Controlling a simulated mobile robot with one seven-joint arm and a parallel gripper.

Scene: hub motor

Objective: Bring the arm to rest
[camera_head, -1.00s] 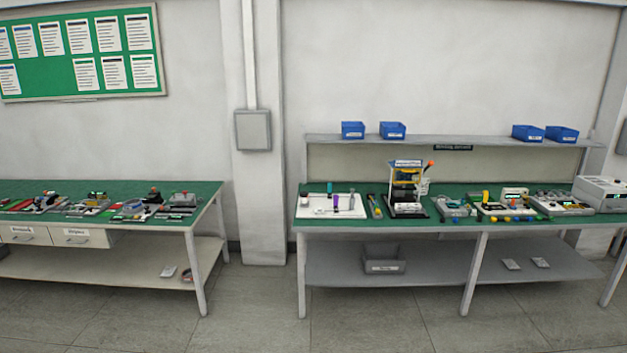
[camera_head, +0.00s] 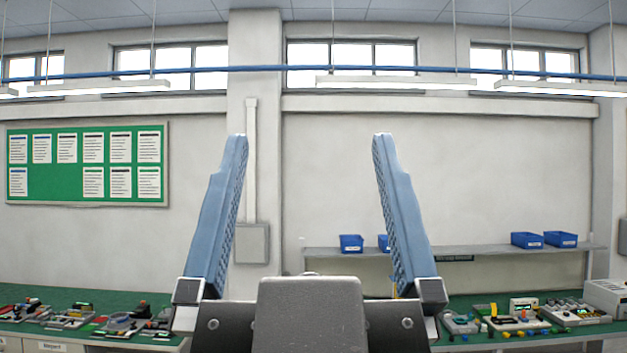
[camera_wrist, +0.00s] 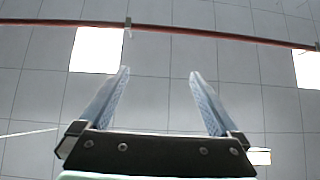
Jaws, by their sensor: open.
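My gripper (camera_head: 310,165) stands upright in the middle of the head view, its two blue fingers spread wide with nothing between them. It is well in front of the wall and hides part of the right bench. In the wrist view my gripper (camera_wrist: 160,85) is also open and empty. Behind it that view shows the tiled ceiling (camera_wrist: 165,60), with a reddish pipe (camera_wrist: 220,35) and bright panels.
A green-topped bench (camera_head: 90,297) with small parts stands at the left. Another bench (camera_head: 470,301) with devices is at the right. Blue bins (camera_head: 527,240) sit on a shelf (camera_head: 480,250). The space around my fingers is clear.

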